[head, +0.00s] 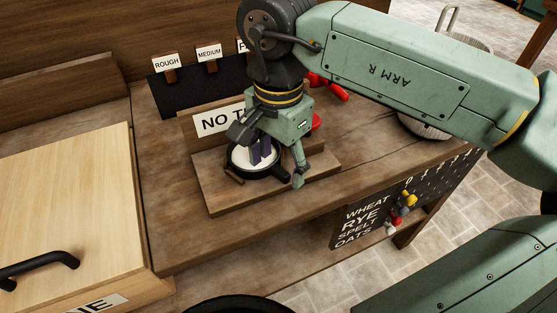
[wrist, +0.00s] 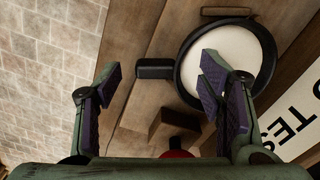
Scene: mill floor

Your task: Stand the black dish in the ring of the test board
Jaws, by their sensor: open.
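The black dish (head: 283,172) is on the wooden test board (head: 222,204), in front of the "NO T…" sign. Its inside is white and looks level. In the wrist view the dish (wrist: 183,84) is at upper right, its short black handle (wrist: 155,68) pointing left. My gripper (head: 276,163) is open above the dish in the head view. In the wrist view the handle shows between the spread fingers of my gripper (wrist: 163,75), and the right finger overlaps the dish's white inside. I see no grip on the dish. No ring can be made out; the dish may cover it.
A wooden block (wrist: 172,122) is near the handle. Small "ROUGH" (head: 166,62) and "MEDIUM" (head: 209,52) labels stand behind. A light wooden lid with a black handle (head: 40,264) is at left. The bench front around the board is bare.

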